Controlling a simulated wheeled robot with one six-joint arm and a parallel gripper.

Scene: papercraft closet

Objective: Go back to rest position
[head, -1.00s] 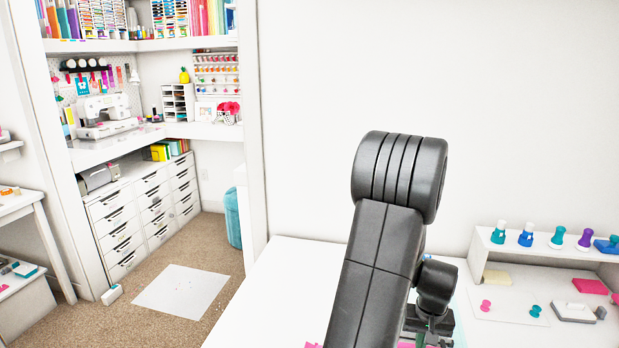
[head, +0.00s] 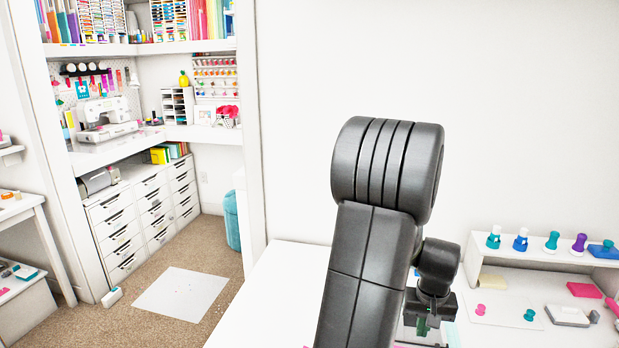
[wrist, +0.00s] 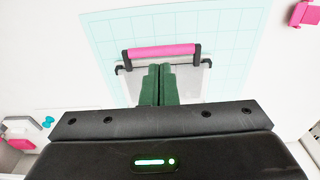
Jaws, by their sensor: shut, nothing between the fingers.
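My arm rises in the middle of the head view over a white table (head: 270,290). My gripper (head: 424,328) hangs at the arm's end, low in the head view and partly cut off by the lower edge. In the wrist view my gripper (wrist: 159,70) shows two green fingers side by side, shut with nothing between them. Beyond the fingertips is a tool with a pink-handled bar (wrist: 161,52) on a pale cyan grid mat (wrist: 110,28). The fingers overlap part of the tool in the picture; I cannot tell the height between them.
At the right, a white shelf (head: 536,247) holds several coloured stamps, with pink and grey blocks below. A pink item (wrist: 304,14) shows at the wrist view's top right. On the left are the closet drawers (head: 128,243) and a white sheet (head: 181,294) on the carpet.

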